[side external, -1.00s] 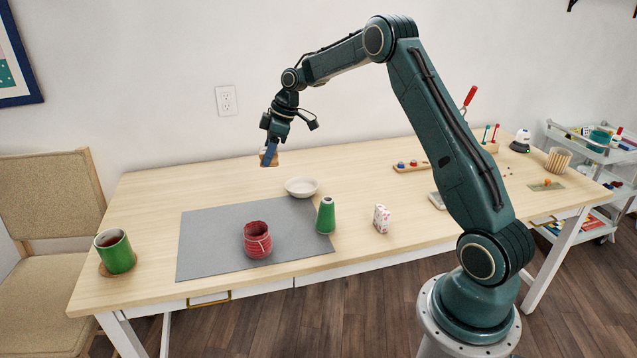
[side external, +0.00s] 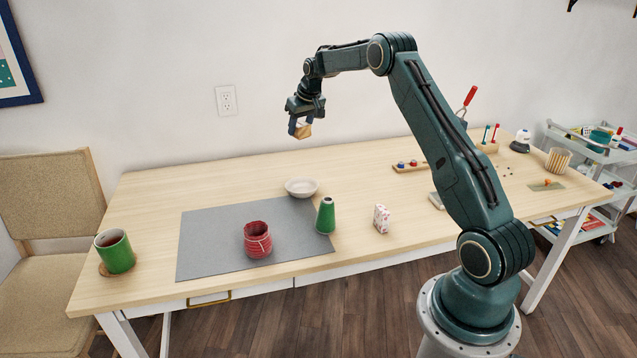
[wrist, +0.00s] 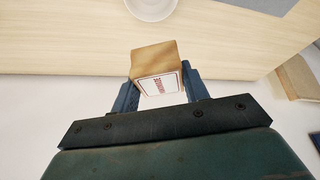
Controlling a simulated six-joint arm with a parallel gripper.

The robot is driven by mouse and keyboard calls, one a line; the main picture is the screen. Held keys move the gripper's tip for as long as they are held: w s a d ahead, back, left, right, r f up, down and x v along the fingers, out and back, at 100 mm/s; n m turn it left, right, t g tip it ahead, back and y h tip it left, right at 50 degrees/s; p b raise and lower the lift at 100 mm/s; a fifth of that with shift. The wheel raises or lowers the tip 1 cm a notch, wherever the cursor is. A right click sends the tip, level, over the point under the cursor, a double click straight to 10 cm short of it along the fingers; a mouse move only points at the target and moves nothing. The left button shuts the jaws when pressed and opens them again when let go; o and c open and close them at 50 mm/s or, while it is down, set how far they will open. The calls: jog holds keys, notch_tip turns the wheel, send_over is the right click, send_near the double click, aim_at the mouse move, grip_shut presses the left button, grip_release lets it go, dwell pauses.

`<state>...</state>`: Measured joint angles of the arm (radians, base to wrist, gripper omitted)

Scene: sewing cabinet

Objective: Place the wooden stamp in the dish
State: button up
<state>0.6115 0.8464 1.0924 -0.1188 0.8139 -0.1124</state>
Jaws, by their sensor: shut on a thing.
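My gripper (side external: 301,127) is shut on the wooden stamp (side external: 304,131) and holds it in the air above the back of the table. In the wrist view the stamp (wrist: 155,71) sits between the two blue fingers, with a wooden side and a white face with red print and a red border. The white dish (side external: 301,187) stands on the table at the back edge of the grey mat, below the stamp in the side view. It shows partly at the top edge of the wrist view (wrist: 151,8). The inside that shows looks empty.
A red ribbed pot (side external: 257,240) stands on the grey mat (side external: 205,240). A small patterned box (side external: 381,218) and a green mug (side external: 115,251) stand farther off. The table left of the dish is clear.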

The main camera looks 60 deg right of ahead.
notch_tip(320, 180, down, 16)
jog(key=shift+r, duration=0.15)
dwell(0.4)
jog(key=shift+f, duration=2.1)
jog(key=shift+f, duration=0.15)
jog(key=o, duration=0.8)
jog(key=shift+r, duration=0.2)
jog(key=v, duration=1.2)
